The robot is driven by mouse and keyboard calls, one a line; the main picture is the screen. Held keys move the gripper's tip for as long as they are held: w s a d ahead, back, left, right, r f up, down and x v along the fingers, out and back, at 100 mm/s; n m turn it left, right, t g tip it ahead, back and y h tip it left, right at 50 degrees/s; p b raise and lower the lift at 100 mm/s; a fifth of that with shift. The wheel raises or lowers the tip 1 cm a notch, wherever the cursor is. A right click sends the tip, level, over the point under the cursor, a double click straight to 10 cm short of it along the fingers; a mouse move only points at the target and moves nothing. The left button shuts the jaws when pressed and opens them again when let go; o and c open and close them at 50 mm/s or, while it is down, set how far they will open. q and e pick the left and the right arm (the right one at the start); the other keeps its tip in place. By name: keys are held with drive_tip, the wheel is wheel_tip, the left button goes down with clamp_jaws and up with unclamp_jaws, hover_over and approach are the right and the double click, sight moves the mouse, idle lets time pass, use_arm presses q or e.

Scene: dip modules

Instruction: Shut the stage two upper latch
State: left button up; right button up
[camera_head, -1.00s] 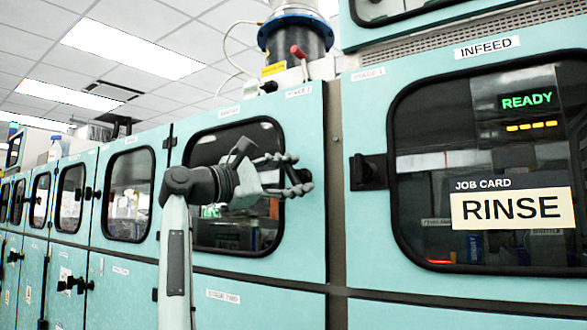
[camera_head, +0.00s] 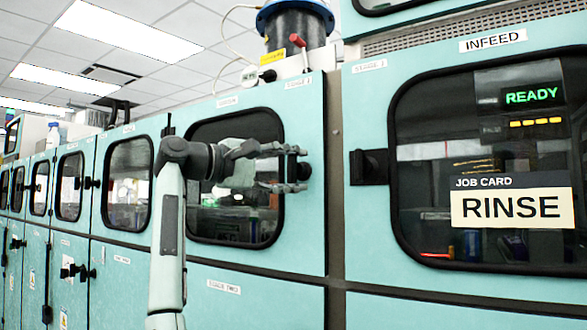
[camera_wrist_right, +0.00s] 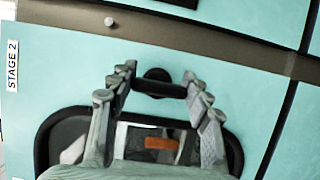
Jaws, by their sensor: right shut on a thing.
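The stage two upper door (camera_head: 225,115) is a teal panel with a dark rounded window, and it sits flush with its frame. Its black latch (camera_head: 303,171) is at the door's right edge, mostly hidden by my fingers. In the right wrist view the latch (camera_wrist_right: 157,76) is a dark round knob with a short bar reaching across between the fingertips. My right gripper (camera_head: 298,168) is shut on the latch, its fingers on either side. It also shows in the right wrist view (camera_wrist_right: 155,90). My left gripper is not in view.
To the right is the infeed door with a RINSE card (camera_head: 511,207) and its own black latch (camera_head: 368,167). More teal doors with latches line up to the left. A blue-flanged cylinder (camera_head: 296,35) and a red-tipped lever (camera_head: 298,42) stand above.

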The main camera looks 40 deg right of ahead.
idle(0.3)
drive_tip(key=o, duration=1.2)
drive_tip(key=a, duration=1.2)
drive_tip(key=d, duration=1.2)
